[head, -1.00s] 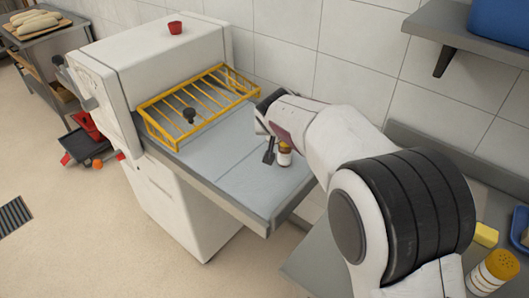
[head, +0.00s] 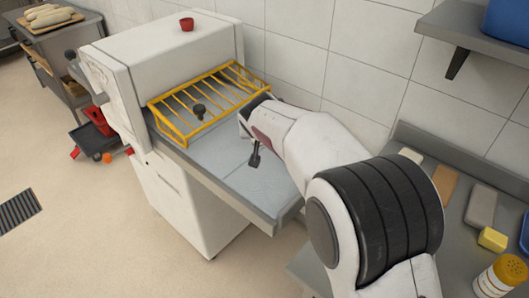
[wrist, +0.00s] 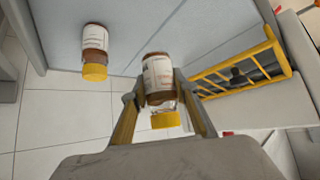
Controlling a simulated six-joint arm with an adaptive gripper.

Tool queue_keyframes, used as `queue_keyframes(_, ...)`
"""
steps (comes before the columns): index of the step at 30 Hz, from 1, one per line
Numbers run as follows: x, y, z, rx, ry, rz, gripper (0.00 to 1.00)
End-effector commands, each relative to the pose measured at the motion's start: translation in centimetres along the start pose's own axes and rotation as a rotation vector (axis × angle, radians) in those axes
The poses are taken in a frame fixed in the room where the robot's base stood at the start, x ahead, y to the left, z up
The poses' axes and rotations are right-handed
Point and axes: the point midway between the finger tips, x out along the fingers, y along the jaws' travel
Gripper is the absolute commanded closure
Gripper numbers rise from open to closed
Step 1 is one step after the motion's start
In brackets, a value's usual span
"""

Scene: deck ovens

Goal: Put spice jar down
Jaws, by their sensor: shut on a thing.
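My gripper (wrist: 158,92) is shut on a spice jar (wrist: 157,72) with a white label, brown contents and a yellow lid, in the wrist view. The jar sits between both fingers, over the grey table (wrist: 205,40) of the white machine. I cannot tell whether its base touches the table. A second, similar jar (wrist: 95,45) is to the left in the wrist view, apart from the gripper, near the table's edge. In the head view one dark finger of my gripper (head: 255,156) shows above the table; the held jar is hidden there.
A yellow wire guard (head: 210,98) with a dark knob stands at the table's machine end. A counter on the right holds several blocks and a large yellow-topped shaker (head: 497,278). The table's front part is bare.

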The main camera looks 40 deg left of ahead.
Motion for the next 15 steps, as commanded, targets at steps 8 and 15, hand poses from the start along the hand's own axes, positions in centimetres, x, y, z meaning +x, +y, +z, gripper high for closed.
queue_keyframes(8, 2.6, 0.0, 2.7, -0.001, -0.003, 0.000, 0.96)
queue_keyframes(15, 3.6, 0.0, 3.6, 0.000, 0.001, 0.000, 0.96)
